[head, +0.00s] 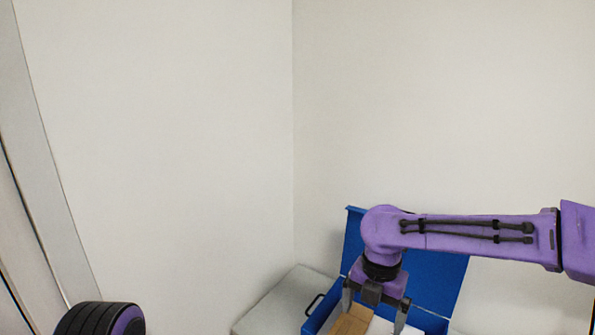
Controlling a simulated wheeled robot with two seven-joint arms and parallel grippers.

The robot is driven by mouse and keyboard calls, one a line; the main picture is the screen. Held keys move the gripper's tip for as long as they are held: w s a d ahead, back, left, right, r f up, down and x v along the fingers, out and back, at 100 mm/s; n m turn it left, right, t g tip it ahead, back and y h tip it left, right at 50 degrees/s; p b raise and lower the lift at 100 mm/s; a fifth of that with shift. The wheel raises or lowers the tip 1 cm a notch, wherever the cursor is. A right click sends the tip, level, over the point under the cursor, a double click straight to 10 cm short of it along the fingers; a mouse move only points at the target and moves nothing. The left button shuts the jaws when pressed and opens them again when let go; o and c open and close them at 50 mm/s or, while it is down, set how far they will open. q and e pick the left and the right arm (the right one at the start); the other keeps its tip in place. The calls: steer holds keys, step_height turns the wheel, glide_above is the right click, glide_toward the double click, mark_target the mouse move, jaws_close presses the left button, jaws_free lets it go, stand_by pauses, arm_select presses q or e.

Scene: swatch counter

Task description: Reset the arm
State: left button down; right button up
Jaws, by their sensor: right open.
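My right arm reaches in from the right, and my right gripper (375,304) points down over an open blue box (431,322). Its two fingers are spread apart, and nothing shows held between them. The fingertips are near the bottom of the head view. Of my left arm only a dark, ribbed rounded part shows at the lower left; the left gripper is not in view.
The blue box's raised lid (437,281) stands behind my right gripper. A brown cardboard-like piece (350,325) lies in the box below the gripper. A pale counter (284,303) lies left of the box. Plain walls meet in a corner behind; the space above the arm is clear.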

steer(key=s+a+f+m+y, duration=0.1)
steer(key=s+f+m, duration=0.5)
steer(key=f, duration=0.4)
steer(key=s+a+f+m+y, duration=0.1)
steer(key=s+f+m+y, duration=0.15)
steer(key=f+m, duration=0.6)
steer(key=s+a+f+m+y, duration=0.1)
steer(key=s+f+m, duration=0.5)
steer(key=f, duration=0.5)
steer(key=s+d+f+m+t+h, duration=0.35)
steer(key=s+d+m+h, duration=0.45)
steer(key=s+d+m, duration=0.95)
arm_select(q)
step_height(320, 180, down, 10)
steer(key=b, duration=1)
arm_select(e)
step_height(320, 180, down, 11)
steer(key=w+n, duration=0.2)
steer(key=shift+w+d+r, duration=0.2)
steer(key=shift+w+d, duration=0.15)
steer(key=shift+d, duration=0.1)
